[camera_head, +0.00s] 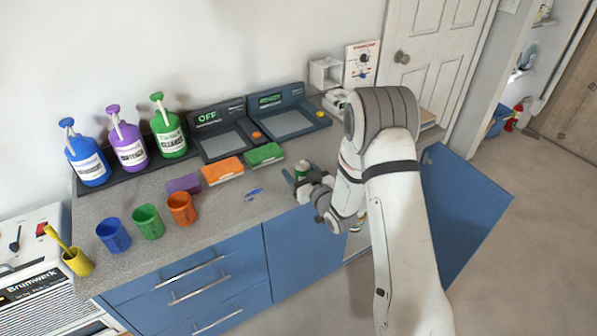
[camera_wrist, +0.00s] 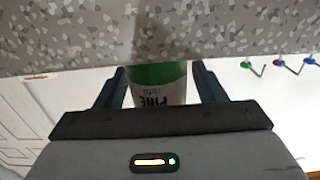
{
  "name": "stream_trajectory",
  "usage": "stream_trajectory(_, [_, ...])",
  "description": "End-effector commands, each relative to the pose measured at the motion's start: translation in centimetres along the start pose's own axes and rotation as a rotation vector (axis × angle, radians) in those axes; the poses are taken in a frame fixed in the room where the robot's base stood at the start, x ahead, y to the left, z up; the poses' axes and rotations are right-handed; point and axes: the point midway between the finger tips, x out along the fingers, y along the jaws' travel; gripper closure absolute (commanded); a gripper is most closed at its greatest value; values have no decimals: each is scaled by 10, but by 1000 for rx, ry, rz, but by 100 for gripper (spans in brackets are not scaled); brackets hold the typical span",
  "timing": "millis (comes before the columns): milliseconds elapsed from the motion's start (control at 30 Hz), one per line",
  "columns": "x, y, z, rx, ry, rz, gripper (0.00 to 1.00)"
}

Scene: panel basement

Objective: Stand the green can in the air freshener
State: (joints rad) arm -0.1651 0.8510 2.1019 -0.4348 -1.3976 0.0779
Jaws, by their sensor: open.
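The green can (camera_head: 302,168) stands upright on the grey counter near its front edge, partly hidden by my gripper in the head view. In the wrist view, the can (camera_wrist: 158,88) shows a green and white label reading "PINE", upside down. My gripper (camera_head: 297,178) is open, with one finger on each side of the can; the wrist view shows gaps between the fingers (camera_wrist: 158,72) and the can. A white open-fronted box (camera_head: 326,72) on the wall at the back right may be the air freshener; I cannot tell for sure.
Green (camera_head: 264,154), orange (camera_head: 222,170) and purple (camera_head: 183,184) blocks lie left of the can. Two dark scales (camera_head: 225,135) and several pump bottles (camera_head: 168,133) line the wall. Cups (camera_head: 148,221) stand front left. A blue cabinet door (camera_head: 462,205) hangs open at right.

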Motion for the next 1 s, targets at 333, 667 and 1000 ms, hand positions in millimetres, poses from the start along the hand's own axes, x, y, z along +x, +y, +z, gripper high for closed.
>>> stream_trajectory(333, [-36,0,0,1,-1,2,36])
stream_trajectory(667, [-102,1,-1,1,-1,2,36])
stream_trajectory(1000, [-120,0,-4,-4,-5,1,36])
